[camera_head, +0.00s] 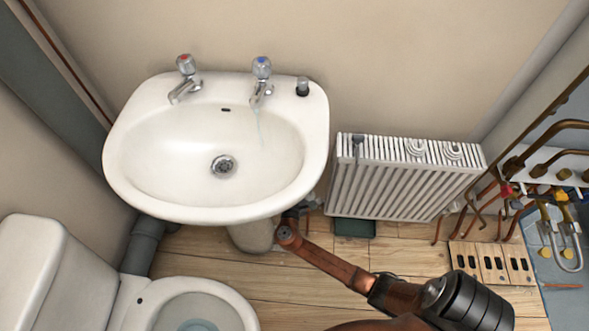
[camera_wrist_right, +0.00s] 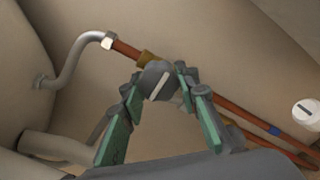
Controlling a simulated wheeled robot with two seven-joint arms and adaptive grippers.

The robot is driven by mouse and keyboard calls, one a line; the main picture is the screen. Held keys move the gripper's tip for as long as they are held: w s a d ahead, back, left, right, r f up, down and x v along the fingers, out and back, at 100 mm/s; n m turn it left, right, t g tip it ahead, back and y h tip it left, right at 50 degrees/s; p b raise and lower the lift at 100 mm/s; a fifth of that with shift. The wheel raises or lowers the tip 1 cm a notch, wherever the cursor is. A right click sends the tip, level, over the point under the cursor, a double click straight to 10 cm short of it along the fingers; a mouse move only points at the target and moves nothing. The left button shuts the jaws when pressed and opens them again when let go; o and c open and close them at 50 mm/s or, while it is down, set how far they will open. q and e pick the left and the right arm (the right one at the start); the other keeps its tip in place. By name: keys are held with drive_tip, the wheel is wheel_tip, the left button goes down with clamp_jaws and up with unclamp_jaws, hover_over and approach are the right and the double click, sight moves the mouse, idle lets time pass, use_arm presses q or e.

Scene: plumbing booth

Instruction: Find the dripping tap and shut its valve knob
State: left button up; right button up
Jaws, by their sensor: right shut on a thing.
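The tap with the blue mark (camera_head: 261,80) on the basin has a thin stream of water below its spout. The tap with the red mark (camera_head: 185,78) shows no water. In the right wrist view, a grey valve knob (camera_wrist_right: 157,78) with a white line sits by a brass fitting (camera_wrist_right: 148,59) on a copper pipe. My right gripper (camera_wrist_right: 160,86) has its fingers on both sides of this knob and is shut on it. In the head view the arm reaches under the basin, and the gripper is mostly hidden there. My left gripper is not in view.
The basin (camera_head: 140,160) overhangs the arm. A radiator (camera_head: 400,180) stands to its right, a toilet (camera_head: 190,300) at lower left.

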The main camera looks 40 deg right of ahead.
drive_tip(key=shift+f, duration=0.15)
drive_tip(key=o, duration=1.2)
drive_tip(key=shift+c, duration=0.2)
drive_tip(key=shift+s+a, duration=0.15)
drive_tip(key=shift+a, duration=0.05)
drive_tip(key=v, duration=1.1)
drive_tip(key=shift+s+a, duration=0.2)
drive_tip(key=shift+s, duration=0.05)
